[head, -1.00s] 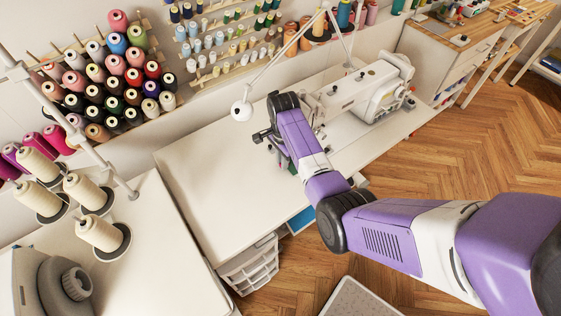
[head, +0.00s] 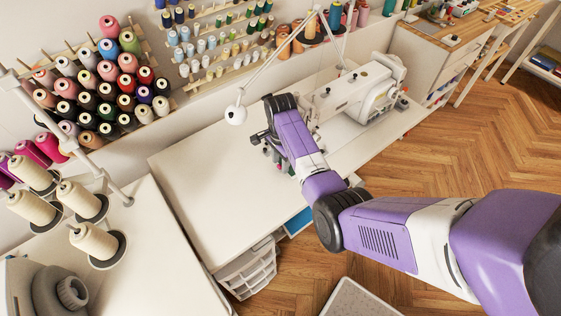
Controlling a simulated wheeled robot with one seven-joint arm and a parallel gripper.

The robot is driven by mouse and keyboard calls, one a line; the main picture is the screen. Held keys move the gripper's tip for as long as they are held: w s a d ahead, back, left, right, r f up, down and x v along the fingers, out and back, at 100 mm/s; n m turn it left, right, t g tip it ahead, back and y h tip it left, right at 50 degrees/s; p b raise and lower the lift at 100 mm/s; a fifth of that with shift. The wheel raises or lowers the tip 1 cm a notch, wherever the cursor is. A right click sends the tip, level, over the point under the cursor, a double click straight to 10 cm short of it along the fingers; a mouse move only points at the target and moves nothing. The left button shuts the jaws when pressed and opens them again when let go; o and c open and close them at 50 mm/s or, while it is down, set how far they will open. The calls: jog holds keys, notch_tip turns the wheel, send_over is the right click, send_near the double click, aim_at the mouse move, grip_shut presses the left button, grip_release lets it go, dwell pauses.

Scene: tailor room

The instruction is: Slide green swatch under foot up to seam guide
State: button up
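The white sewing machine (head: 352,98) stands on the white sewing table (head: 200,190), toward its back right. My purple arm reaches across the table to the needle end of the machine. The dark end of my arm, with my gripper (head: 270,148), is at the machine's left side, just above the tabletop. My arm covers most of the gripper, and I cannot see whether its fingers are open or shut.
A white lamp (head: 236,115) on a thin jointed arm hangs close to my wrist. Thread racks (head: 110,90) line the wall. A side table (head: 150,250) with cream cones is at left. White drawers (head: 248,272) are below the table. The table's left half is clear.

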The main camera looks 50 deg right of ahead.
jog(key=shift+r+b, duration=0.3)
jog(key=shift+r, duration=3.6)
jog(key=shift+s, duration=0.1)
